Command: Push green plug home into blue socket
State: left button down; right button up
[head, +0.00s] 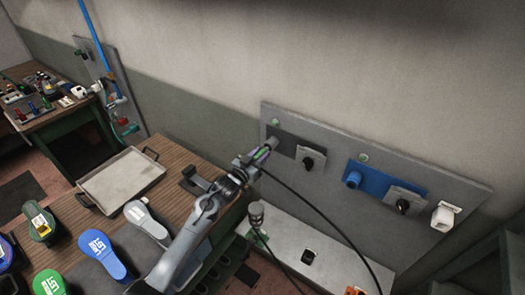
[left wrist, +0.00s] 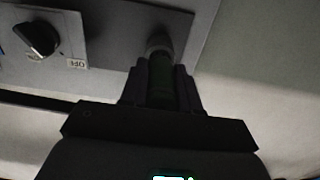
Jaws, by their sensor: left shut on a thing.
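The green plug (head: 263,153) is in my left gripper (head: 260,156), at the left end of the grey wall panel, in front of a dark plate (head: 283,140). In the left wrist view the fingers (left wrist: 160,85) close around the dark green plug body (left wrist: 160,75). Its far end meets a grey collar at the dark plate; I cannot tell how deep it sits. The blue socket (head: 352,179) sticks out of a blue plate (head: 378,180) further right, apart from the gripper, with nothing in it. My right gripper is not in view.
A black knob (head: 307,163) with an OFF label (left wrist: 76,64) sits beside the dark plate. Another knob (head: 402,206) and a white fitting (head: 444,216) are further right. A black cable (head: 318,213) hangs from the gripper area across the pale ledge. A wooden bench holds a tray (head: 122,180).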

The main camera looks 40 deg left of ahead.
pick_arm(q)
jog(key=s+p, duration=0.3)
jog(key=s, duration=0.1)
jog(key=shift+s+d, duration=0.15)
dwell(0.6)
dwell(0.5)
jog(key=shift+s+d+p, duration=0.1)
jog(key=shift+s+p, duration=0.6)
jog(key=shift+s, duration=0.3)
